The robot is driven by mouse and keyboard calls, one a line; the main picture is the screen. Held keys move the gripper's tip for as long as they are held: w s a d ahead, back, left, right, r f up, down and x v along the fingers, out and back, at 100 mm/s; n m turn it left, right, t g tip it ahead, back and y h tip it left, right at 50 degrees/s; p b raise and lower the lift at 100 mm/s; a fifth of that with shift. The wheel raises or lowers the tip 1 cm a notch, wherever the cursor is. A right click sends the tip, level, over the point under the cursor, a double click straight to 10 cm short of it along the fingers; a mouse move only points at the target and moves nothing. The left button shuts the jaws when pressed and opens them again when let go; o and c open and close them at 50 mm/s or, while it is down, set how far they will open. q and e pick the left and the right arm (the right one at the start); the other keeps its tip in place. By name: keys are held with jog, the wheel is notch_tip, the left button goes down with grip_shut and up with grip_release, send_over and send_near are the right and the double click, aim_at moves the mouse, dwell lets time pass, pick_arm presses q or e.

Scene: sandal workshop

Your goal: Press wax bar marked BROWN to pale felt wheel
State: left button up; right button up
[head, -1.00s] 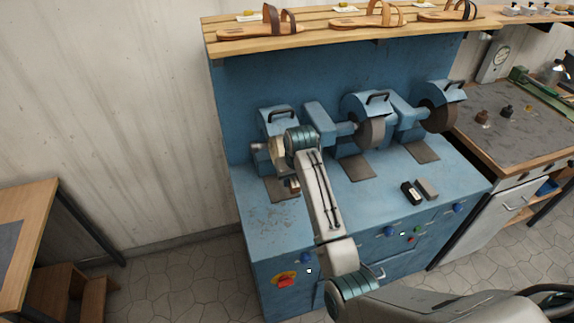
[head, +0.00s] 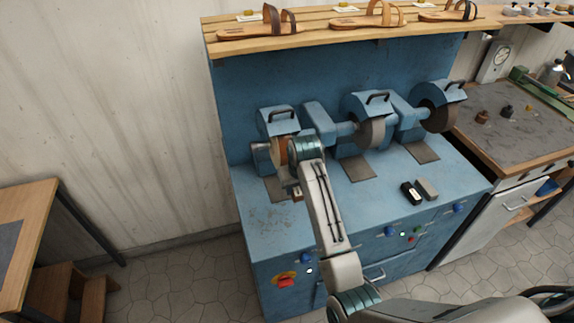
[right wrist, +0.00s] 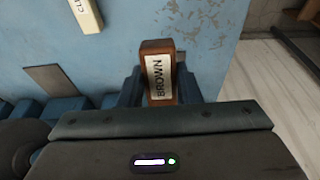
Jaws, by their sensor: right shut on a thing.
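My right gripper (right wrist: 158,90) is shut on the brown wax bar (right wrist: 158,72), whose white label reads BROWN in the right wrist view. The bar sticks out beyond the fingers. In the head view the gripper is largely hidden by my wrist, at the leftmost grinder. The felt wheel (head: 281,149) there shows a brown-orange surface, partly covered by my wrist. Whether the bar touches the wheel cannot be seen. A cream bar (right wrist: 87,14) with a partly cut-off label starting "CL" lies on the blue bench. My left gripper is out of view.
Two darker wheels (head: 371,132) (head: 438,117) stand to the right on the blue bench. A black block (head: 411,193) and a grey block (head: 427,189) lie near its front. Sandals (head: 268,22) sit on the shelf above. The bench's front left is clear.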

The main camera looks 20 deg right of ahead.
jog(key=s, duration=0.2)
jog(key=s+f, duration=0.1)
jog(key=s, duration=0.1)
jog(key=shift+s+d, duration=0.1)
jog(key=shift+s, duration=0.05)
jog(key=shift+f, duration=0.1)
dwell(0.3)
